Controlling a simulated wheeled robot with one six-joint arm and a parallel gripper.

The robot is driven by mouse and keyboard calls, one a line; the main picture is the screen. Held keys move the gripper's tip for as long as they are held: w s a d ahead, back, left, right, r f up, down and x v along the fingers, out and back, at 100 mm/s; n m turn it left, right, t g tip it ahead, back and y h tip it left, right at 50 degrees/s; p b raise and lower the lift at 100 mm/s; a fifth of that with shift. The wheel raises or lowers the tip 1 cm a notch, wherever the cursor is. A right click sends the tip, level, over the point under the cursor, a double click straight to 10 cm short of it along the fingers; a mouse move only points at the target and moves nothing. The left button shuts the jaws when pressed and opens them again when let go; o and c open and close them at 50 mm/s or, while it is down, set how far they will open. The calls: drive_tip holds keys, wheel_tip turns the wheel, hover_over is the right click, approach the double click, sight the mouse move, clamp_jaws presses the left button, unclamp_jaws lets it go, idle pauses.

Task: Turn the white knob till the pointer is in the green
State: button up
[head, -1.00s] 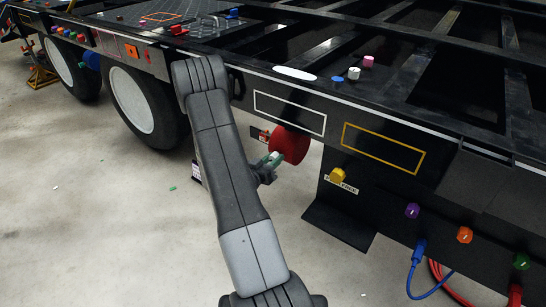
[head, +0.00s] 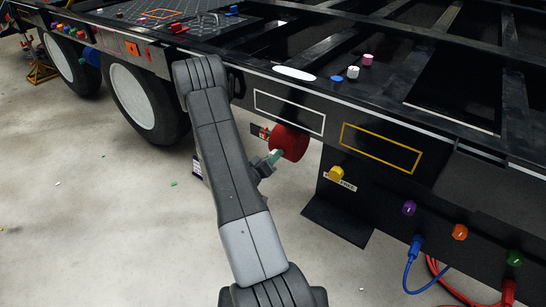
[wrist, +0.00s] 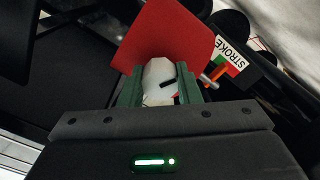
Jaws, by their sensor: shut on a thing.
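The white knob (wrist: 160,82) sits between the two green fingers of my gripper (wrist: 158,90) in the wrist view. It has a dark mark on its face. My gripper is shut on it, and it also shows by the red round housing (head: 289,143) in the head view. The red housing (wrist: 165,35) fills the space behind the knob. To its right is the STROKE label (wrist: 235,53) with a green and a red patch. A small orange pointer (wrist: 211,78) lies over the label's lower edge, near where green and red meet; I cannot tell exactly which patch it is on.
A yellow knob (head: 336,173) is right of the red housing, with purple (head: 409,208), orange (head: 460,232) and green (head: 514,258) knobs beyond. Blue (head: 408,272) and red cables hang below. A wheel (head: 133,97) stands left.

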drive_tip(key=o, duration=1)
drive_tip(key=p+v, duration=0.1)
drive_tip(key=v, duration=1.2)
drive_tip(key=shift+s+a+p, duration=0.25)
drive_tip(key=shift+s+p, duration=0.1)
drive_tip(key=shift+p, duration=0.05)
drive_tip(key=shift+w, duration=0.1)
drive_tip(key=b+x, duration=0.1)
drive_tip(key=x, duration=1.2)
drive_tip(key=shift+w+d+b, duration=0.3)
drive_tip(key=shift+b, duration=0.1)
